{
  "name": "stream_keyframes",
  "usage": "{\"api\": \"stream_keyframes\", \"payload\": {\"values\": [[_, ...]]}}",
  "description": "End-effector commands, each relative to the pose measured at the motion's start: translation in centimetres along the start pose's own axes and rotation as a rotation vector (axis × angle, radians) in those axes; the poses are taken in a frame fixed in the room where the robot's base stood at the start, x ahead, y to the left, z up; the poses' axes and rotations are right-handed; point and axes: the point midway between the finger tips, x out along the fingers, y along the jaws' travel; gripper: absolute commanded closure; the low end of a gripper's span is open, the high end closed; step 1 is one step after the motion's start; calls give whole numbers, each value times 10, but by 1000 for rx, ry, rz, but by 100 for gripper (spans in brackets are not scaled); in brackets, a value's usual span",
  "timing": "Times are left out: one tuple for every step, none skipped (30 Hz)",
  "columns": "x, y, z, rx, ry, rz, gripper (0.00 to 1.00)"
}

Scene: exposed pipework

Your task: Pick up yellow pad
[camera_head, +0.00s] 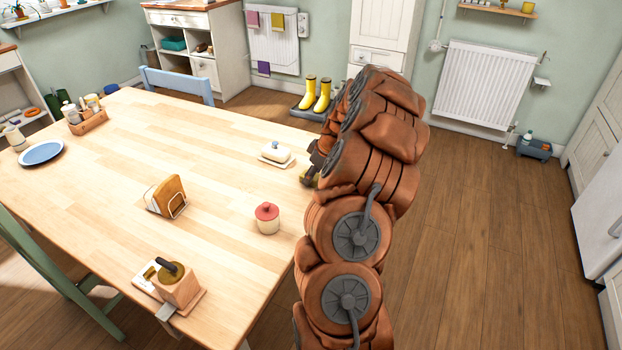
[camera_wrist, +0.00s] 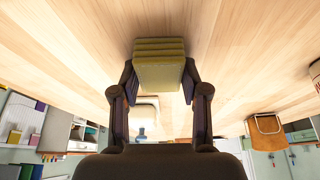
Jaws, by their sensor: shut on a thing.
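The yellow pad (camera_wrist: 160,65) shows in the wrist view as a ridged yellow block between the two dark fingers of my gripper (camera_wrist: 160,80). The fingers press on its two sides, so my gripper is shut on it. In the head view, my gripper (camera_head: 313,172) is at the table's right edge, mostly hidden behind my brown arm. I cannot tell whether the pad touches the tabletop.
Yellow boots (camera_head: 315,94) stand behind.

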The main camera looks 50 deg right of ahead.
Motion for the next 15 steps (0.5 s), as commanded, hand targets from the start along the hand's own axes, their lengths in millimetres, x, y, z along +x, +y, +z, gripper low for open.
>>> {"api": "stream_keyframes", "payload": {"values": [[0,0,0,0,0,0,79],[0,0,0,0,0,0,79],[0,0,0,0,0,0,79],[0,0,0,0,0,0,79],[0,0,0,0,0,0,79],[-2,0,-1,0,0,0,79],[-3,0,-2,-1,0,0,79],[-5,0,-2,-1,1,1,79],[-9,0,-4,-1,1,0,79],[-12,0,-6,-1,1,1,79],[-16,0,-7,-1,1,1,79],[-23,0,-10,-2,2,3,79],[-28,1,-13,-2,3,5,79],[-33,1,-15,-3,3,5,79],[-40,0,-18,-3,3,3,79]]}}
